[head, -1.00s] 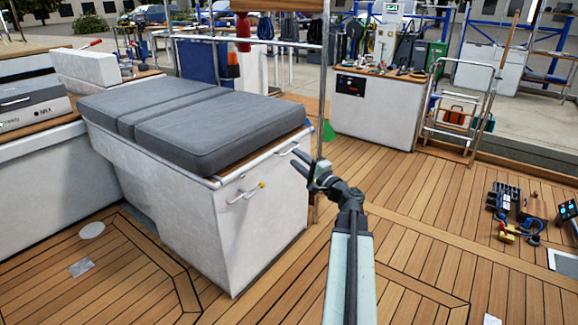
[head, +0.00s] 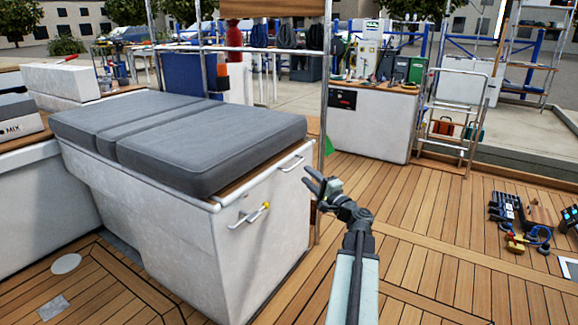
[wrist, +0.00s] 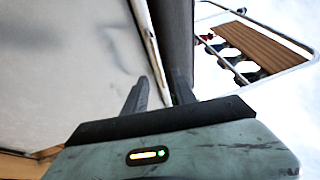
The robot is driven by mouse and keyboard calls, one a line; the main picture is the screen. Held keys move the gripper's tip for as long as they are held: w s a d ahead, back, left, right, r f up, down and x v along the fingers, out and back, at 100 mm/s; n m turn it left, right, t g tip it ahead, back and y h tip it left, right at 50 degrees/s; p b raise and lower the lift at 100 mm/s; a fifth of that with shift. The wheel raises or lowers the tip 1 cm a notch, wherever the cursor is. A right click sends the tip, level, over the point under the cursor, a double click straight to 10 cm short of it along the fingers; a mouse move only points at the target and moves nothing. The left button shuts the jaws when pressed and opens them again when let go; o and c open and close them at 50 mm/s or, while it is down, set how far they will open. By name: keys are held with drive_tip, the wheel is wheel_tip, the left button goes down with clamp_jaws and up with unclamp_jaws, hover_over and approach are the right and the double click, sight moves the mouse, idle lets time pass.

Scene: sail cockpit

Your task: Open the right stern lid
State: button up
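A white stern locker (head: 235,255) stands left of centre in the head view, with a padded grey top (head: 190,140) that lies flat and closed. Its end face has a metal handle (head: 291,163) near the top edge and a lower handle (head: 247,216) with a small yellow part. My gripper (head: 312,182) is just right of the locker's end, near the upper handle's height, apart from it in the picture. Its fingers are spread and empty. In the wrist view my gripper (wrist: 160,85) points along a pale panel (wrist: 75,60) with a dark edge strip; no handle is clear there.
A metal rail post (head: 324,110) rises behind my gripper. A white workbench (head: 370,125) and a metal ladder (head: 450,120) stand behind. Tools (head: 520,225) lie on the deck at right. The teak deck (head: 420,260) between is clear.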

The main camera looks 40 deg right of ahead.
sight(295, 166)
drive_tip(key=p+x, duration=0.1)
drive_tip(key=x, duration=0.7)
drive_tip(key=shift+a, duration=0.15)
drive_tip(key=shift+c, duration=0.3)
clamp_jaws()
idle(0.8)
